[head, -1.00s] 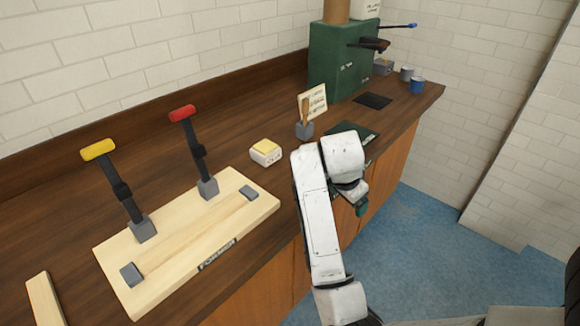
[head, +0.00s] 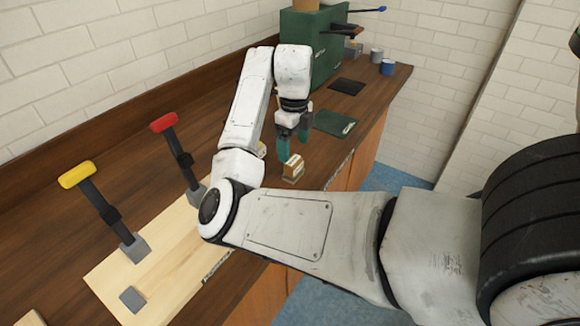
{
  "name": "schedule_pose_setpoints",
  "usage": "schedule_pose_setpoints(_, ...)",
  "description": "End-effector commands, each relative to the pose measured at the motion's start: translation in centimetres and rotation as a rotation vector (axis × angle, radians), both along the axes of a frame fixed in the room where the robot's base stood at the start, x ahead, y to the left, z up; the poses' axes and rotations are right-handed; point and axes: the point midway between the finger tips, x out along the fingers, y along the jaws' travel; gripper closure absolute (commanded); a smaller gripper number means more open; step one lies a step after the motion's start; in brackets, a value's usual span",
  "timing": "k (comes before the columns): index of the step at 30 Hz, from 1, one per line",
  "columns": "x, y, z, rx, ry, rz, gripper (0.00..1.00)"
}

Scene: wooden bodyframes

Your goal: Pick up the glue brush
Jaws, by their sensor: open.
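My gripper (head: 293,143) points down over the worktop with its teal fingers apart. It is near a small block (head: 292,168) with a wooden top and pale, dark-marked sides. The block sits on the counter just below the fingertips, and I see nothing held between them. I cannot tell whether this block is part of the glue brush. The upright wooden handle in a grey holder, in front of a card, seen earlier, is hidden behind my arm and gripper.
The wooden counter (head: 100,150) carries a pale forming board (head: 165,285) with yellow-handled (head: 78,174) and red-handled (head: 163,122) levers. A dark green mat (head: 335,123), a green machine (head: 326,50) and a blue mug (head: 388,67) are farther back. Only a sliver of the yellow-topped box (head: 262,149) shows.

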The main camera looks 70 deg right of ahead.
Motion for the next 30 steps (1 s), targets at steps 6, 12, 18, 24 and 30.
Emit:
schedule_pose_setpoints(6, 0.0, 0.0, -2.5, 0.000, 0.000, 0.002, 0.13)
schedule_pose_setpoints(12, 0.0, 0.0, -4.0, 0.000, 0.002, 0.003, 0.13)
schedule_pose_setpoints(18, 0.1, -0.2, -6.9, -0.001, 0.000, 0.004, 0.13)
schedule_pose_setpoints(24, 0.1, -0.2, -8.0, -0.002, -0.001, 0.002, 0.13)
schedule_pose_setpoints(30, 0.1, -0.2, -8.0, -0.002, -0.001, 0.003, 0.17)
